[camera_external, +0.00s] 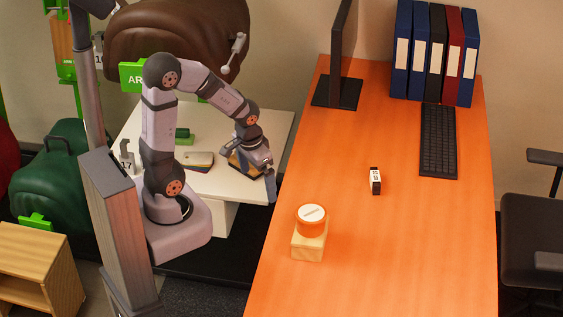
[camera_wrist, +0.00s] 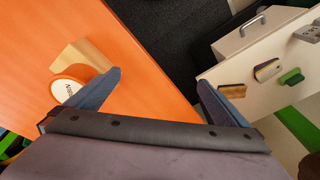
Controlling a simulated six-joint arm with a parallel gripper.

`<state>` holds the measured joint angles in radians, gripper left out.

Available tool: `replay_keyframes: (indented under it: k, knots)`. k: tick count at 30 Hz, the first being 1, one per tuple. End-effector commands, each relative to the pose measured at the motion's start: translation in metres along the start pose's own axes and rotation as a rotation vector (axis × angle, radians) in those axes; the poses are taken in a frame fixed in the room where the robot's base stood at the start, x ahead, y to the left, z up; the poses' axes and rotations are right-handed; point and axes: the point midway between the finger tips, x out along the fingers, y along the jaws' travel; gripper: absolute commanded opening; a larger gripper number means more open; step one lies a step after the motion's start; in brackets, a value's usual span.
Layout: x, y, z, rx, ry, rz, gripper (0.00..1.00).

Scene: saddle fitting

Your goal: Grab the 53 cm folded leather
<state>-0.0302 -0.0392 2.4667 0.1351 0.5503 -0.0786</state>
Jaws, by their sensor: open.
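Several small flat pieces that look like folded leather lie on the white table. One is a tan-brown piece (camera_wrist: 232,91), beside my right finger in the wrist view and partly behind my gripper in the external view. Another is a pale stack with coloured edges (camera_external: 199,159), also in the wrist view (camera_wrist: 267,70). A green piece (camera_external: 184,137) lies behind it. I cannot read a 53 cm mark on any of them. My gripper (camera_wrist: 160,80) is open and empty, above the gap between the white table and the orange desk.
The orange desk (camera_external: 340,260) holds an orange round tin (camera_external: 312,220) on a wooden block (camera_external: 309,245), a small black-and-white item (camera_external: 375,181), a keyboard (camera_external: 438,140), a monitor and binders (camera_external: 435,55). A brown saddle (camera_external: 180,40) stands behind the white table (camera_external: 280,118).

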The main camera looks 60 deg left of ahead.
Motion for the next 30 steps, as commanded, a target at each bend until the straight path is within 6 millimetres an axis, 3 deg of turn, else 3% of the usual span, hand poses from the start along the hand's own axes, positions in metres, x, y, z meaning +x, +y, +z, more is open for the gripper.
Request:
replay_keyframes:
  k: [1,7,12,15,20,24,30]
  knots:
    - [0.021,-0.009,-0.025,0.003,0.06,-0.023,1.0]
    - [0.071,-0.036,-0.16,0.066,0.415,-0.067,1.0]
    - [0.106,-0.028,-0.257,0.174,0.707,0.02,1.0]
    - [0.124,-0.012,-0.291,0.247,0.832,0.116,1.0]
    - [0.147,0.016,-0.313,0.348,0.95,0.283,1.0]
    - [0.159,0.032,-0.314,0.403,0.991,0.389,1.0]
    - [0.161,0.04,-0.313,0.43,1.005,0.443,1.0]
